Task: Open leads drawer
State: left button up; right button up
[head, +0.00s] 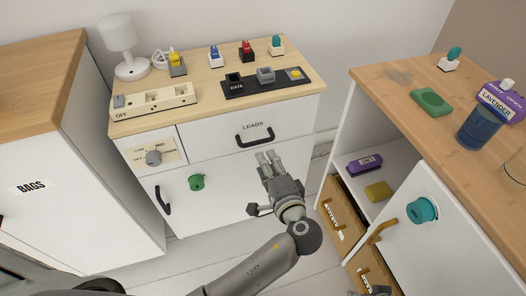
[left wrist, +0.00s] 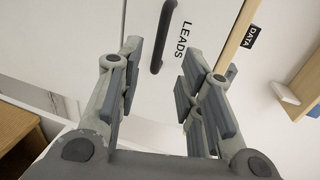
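The leads drawer (head: 222,143) is a white drawer front labelled LEADS under the wooden top, and it looks shut. Its black bar handle (head: 254,138) sits below the label. In the left wrist view the handle (left wrist: 164,38) shows ahead, between and beyond the fingers. My left gripper (head: 268,160) is just below the handle in the head view, its fingers apart and nothing between them. In the left wrist view my left gripper (left wrist: 157,75) is open, apart from the handle. My right gripper (head: 375,291) seems to show only partly at the bottom edge.
On the desk top stand a white lamp (head: 121,47), a power strip (head: 153,99) and a black tray (head: 268,83). A shelf unit with an open wooden drawer (head: 341,218) stands to the right.

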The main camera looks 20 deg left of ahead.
aim_at(256, 141)
pick_arm(q)
jog(key=shift+b+x, duration=0.7)
jog(key=shift+x, duration=4.7)
pick_arm(e)
jog(key=shift+w+v, duration=0.2)
jog(key=shift+v, duration=2.7)
pick_arm(q)
grip_shut()
